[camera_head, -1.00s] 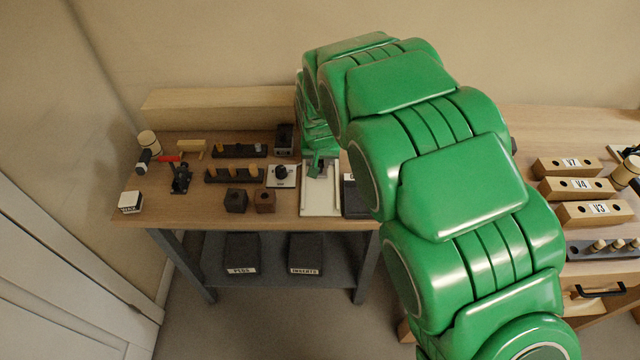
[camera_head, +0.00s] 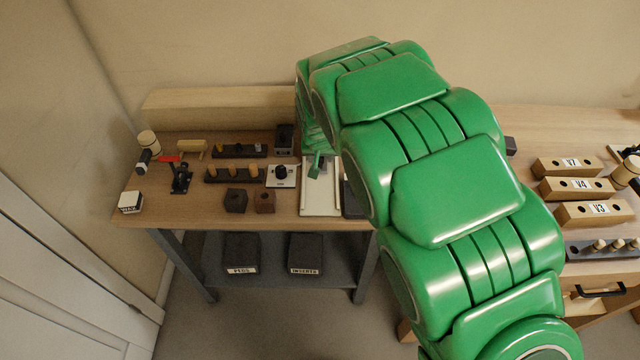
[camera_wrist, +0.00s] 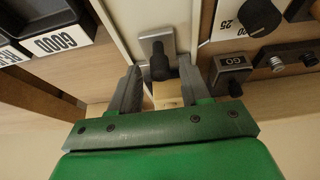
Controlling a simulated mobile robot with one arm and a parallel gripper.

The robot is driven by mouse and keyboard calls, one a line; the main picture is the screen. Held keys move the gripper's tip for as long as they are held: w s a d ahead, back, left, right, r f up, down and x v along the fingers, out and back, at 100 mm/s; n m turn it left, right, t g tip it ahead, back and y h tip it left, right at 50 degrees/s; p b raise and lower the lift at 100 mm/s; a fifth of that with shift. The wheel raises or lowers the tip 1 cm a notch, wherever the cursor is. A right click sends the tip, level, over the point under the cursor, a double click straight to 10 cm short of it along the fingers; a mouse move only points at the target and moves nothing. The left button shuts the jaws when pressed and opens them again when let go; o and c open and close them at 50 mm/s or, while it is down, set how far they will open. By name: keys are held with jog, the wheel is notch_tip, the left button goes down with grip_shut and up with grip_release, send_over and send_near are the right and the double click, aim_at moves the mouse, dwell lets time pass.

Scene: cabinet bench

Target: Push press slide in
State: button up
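The press has a long white base (camera_head: 320,204) on the left bench, running from the front edge back under my arm. In the wrist view a grey plate (camera_wrist: 147,42) with a dark upright knob (camera_wrist: 159,68) sits on the white base (camera_wrist: 127,22); this looks like the slide. My gripper (camera_wrist: 160,72) is open, its two grey fingers apart. The knob shows in the gap near the fingertips, and I cannot tell whether a finger touches it. A pale wooden piece (camera_wrist: 167,92) shows between the fingers.
A GO block (camera_wrist: 231,70) stands close to the right finger in the wrist view. A white plate with a black knob (camera_head: 282,175) and two dark blocks (camera_head: 236,200) stand left of the press in the head view.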

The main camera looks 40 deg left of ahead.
jog(key=shift+r, duration=0.1)
jog(key=v, duration=0.6)
jog(key=shift+r, duration=0.35)
dwell(0.5)
jog(key=shift+s+d, duration=0.1)
jog(key=shift+d, duration=0.1)
jog(key=w+d+r+m+g+h, duration=0.1)
jog(key=d+r, duration=0.3)
jog(key=d, duration=0.8)
jog(key=w+d+r+m+h, duration=0.15)
jog(key=d+r, duration=0.25)
jog(key=d, duration=0.7)
jog(key=w+d+r+m+g+h, duration=0.15)
jog(key=d+r, duration=0.25)
jog(key=d, duration=0.8)
jog(key=s+d+r+m+g, duration=0.2)
jog(key=s+d+m, duration=0.3)
jog(key=s+d, duration=1.8)
jog(key=d+r, duration=0.1)
jog(key=d, duration=0.1)
jog(key=shift+d+r+g+y, duration=0.15)
jog(key=shift+d+g+y, duration=0.15)
jog(key=shift+d+g, duration=0.1)
